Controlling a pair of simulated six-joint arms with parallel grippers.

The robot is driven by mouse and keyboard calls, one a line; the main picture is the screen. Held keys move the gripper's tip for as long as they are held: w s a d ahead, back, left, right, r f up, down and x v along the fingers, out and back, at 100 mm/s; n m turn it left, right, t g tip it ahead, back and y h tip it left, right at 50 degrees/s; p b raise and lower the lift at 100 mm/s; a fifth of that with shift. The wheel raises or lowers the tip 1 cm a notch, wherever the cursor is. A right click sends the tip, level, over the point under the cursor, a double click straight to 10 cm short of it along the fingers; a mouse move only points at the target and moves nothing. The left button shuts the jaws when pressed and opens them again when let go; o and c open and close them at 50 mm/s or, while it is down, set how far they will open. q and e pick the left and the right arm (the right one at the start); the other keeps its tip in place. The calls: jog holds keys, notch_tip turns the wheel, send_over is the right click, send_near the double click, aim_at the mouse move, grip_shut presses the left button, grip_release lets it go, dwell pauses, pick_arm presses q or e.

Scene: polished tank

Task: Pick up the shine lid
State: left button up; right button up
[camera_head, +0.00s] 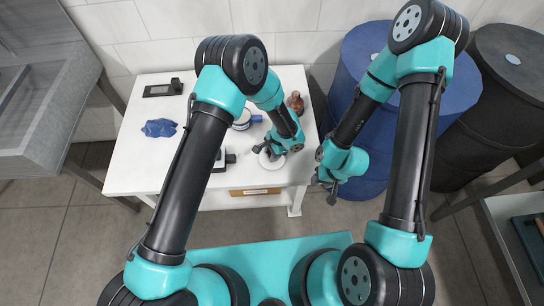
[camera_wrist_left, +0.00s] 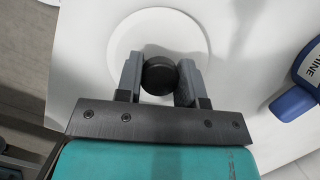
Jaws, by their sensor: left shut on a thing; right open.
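The shine lid (camera_wrist_left: 158,28) is a round white disc with a black knob (camera_wrist_left: 159,75) at its centre. In the left wrist view the knob sits between both fingers of my left gripper (camera_wrist_left: 160,82), which is shut on it. In the head view the lid (camera_head: 272,163) shows under my left gripper (camera_head: 268,150) near the table's front right. I cannot tell whether it touches the table. A container lettered "INE" (camera_wrist_left: 312,65) with a blue handle is at the right in the left wrist view. My right gripper (camera_head: 331,190) is open and empty, off the table's right edge.
The white table (camera_head: 150,120) also holds a blue crumpled cloth (camera_head: 159,128), a black device (camera_head: 162,89), a brown bottle (camera_head: 295,102) and a white-and-blue container (camera_head: 243,119). A blue barrel (camera_head: 365,60) stands right of the table.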

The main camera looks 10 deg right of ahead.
pick_arm(q)
jog(key=c, duration=0.4)
jog(key=shift+c, duration=0.2)
jog(key=shift+r, duration=0.45)
notch_tip(320, 180, up, 3)
jog(key=shift+s+f, duration=0.1)
jog(key=s+a+r, duration=0.1)
jog(key=s+a, duration=0.1)
jog(key=s, duration=1.3)
jog(key=shift+s+r, duration=0.15)
jog(key=shift+s, duration=0.2)
jog(key=shift+w, duration=0.15)
